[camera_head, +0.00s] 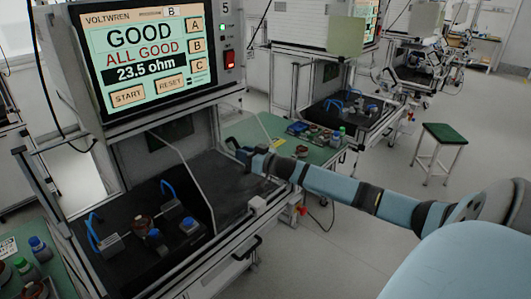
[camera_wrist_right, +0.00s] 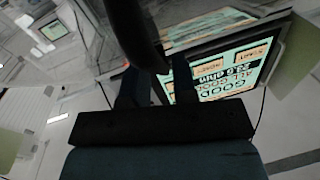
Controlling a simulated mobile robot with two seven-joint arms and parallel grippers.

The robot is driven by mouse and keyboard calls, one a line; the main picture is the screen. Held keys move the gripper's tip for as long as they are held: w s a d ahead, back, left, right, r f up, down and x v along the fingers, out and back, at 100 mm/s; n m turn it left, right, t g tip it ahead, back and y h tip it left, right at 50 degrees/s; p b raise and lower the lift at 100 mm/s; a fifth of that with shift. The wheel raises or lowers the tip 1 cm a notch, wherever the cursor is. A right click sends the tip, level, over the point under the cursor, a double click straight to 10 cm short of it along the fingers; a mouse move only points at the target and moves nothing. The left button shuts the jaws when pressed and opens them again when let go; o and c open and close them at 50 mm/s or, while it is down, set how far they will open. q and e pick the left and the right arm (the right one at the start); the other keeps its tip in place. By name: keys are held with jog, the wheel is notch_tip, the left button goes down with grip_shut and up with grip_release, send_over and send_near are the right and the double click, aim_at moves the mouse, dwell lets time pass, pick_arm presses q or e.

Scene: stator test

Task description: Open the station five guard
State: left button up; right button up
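Station five (camera_head: 225,8) stands at the left of the head view, with its screen above a dark work bay (camera_head: 175,262). A thin pale edge (camera_head: 202,193) slants across the bay; it looks like part of a clear guard, but I cannot tell how far open the guard is. My right gripper (camera_head: 240,150) is at the bay's right side, below the screen. In the right wrist view my fingers (camera_wrist_right: 158,88) stand apart, with a dark curved bar (camera_wrist_right: 136,35) reaching between them. I cannot tell whether they grip it. My left gripper is not in view.
The screen (camera_head: 147,50) reads GOOD, 23.5 ohm. Blue-handled clamps (camera_head: 170,190) and small parts sit in the bay. A green side table (camera_head: 290,150) holds bottles and parts. A green stool (camera_head: 440,140) stands on open floor at right.

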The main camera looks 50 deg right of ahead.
jog(key=s+d+b, duration=0.1)
jog(key=s+d, duration=0.1)
jog(key=s, duration=0.9)
jog(key=shift+s, duration=0.35)
jog(key=shift+d, duration=0.1)
